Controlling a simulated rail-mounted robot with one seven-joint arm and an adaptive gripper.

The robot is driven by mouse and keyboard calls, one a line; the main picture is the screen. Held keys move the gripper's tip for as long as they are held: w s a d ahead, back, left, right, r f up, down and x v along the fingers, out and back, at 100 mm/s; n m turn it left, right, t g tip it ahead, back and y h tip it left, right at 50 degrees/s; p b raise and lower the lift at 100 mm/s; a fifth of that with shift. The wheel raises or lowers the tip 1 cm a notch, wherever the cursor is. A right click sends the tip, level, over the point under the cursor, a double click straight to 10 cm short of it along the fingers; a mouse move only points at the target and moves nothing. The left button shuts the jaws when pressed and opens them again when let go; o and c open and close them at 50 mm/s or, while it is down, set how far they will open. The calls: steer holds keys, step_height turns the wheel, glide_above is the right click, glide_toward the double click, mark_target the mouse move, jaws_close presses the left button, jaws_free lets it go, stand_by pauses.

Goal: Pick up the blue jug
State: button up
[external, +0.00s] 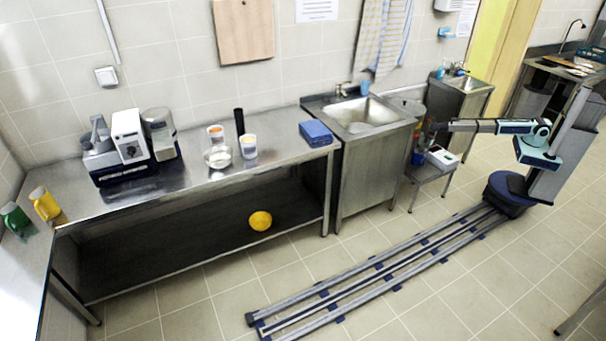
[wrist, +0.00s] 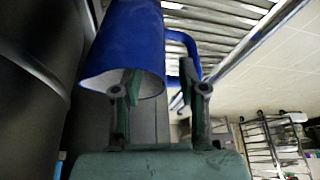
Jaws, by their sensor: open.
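The blue jug (wrist: 125,45) fills the upper left of the wrist view, with its pale inside showing at the near end and its blue handle on the right. My gripper (wrist: 160,78) is open. Its left fingertip overlaps the jug's mouth and its right fingertip is close to the handle, so the jug's handle-side edge appears between them. I cannot tell whether either finger touches the jug. In the external view my gripper (external: 432,126) is small, above a blue object (external: 418,157) by the low stand that looks like the jug.
A low stand (external: 444,177) holds a white box (external: 441,157). The sink cabinet (external: 372,175) stands to its left, and a smaller sink (external: 466,84) is behind. A long steel counter (external: 280,160) lies left. My floor rail has clear tiles around it.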

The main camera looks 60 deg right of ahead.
mark_target(419, 161)
steer(key=shift+b+x, duration=0.45)
steer(key=shift+x, duration=2.7)
steer(key=shift+r, duration=0.1)
jaws_close()
